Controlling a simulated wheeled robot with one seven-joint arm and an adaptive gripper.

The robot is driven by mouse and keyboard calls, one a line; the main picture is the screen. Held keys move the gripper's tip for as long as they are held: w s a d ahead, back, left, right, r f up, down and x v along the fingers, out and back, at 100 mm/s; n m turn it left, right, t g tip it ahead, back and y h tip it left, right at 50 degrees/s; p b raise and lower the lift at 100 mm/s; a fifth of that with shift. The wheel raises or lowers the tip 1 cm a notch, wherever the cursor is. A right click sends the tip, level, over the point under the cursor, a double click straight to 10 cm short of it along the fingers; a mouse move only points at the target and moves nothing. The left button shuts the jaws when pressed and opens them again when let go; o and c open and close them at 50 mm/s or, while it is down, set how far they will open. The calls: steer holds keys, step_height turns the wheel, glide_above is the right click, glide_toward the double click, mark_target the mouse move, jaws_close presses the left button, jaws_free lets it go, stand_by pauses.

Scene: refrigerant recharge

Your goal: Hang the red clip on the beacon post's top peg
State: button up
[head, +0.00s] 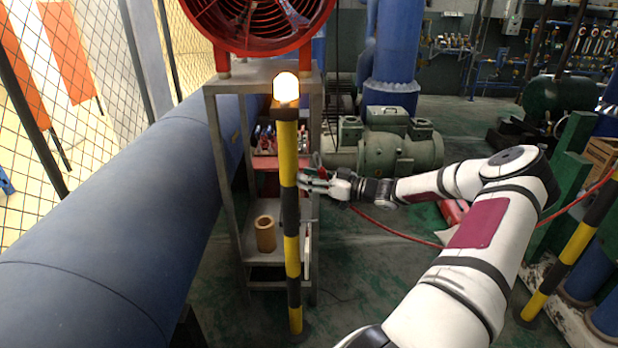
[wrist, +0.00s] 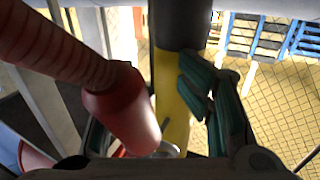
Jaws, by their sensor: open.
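The beacon post (head: 290,215) stands upright with yellow and black bands and a lit lamp (head: 286,88) on top. It also shows in the wrist view (wrist: 168,78), just beyond my fingers. My gripper (head: 310,183) is open, close to the right side of the post's upper half. In the wrist view, a red ribbed piece with a smooth rounded end (wrist: 120,110), likely the red clip, lies between the open fingers and covers much of the left one. A small thin pin shows by its end; I cannot tell whether the clip hangs on it.
A metal rack (head: 222,180) carrying a red fan (head: 262,20) stands behind the post. A brown cylinder (head: 265,233) sits on its shelf. A thick blue pipe (head: 110,240) fills the left.

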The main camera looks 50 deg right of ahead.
steer(key=shift+s, duration=0.1)
steer(key=v, duration=0.8)
stand_by(0.3)
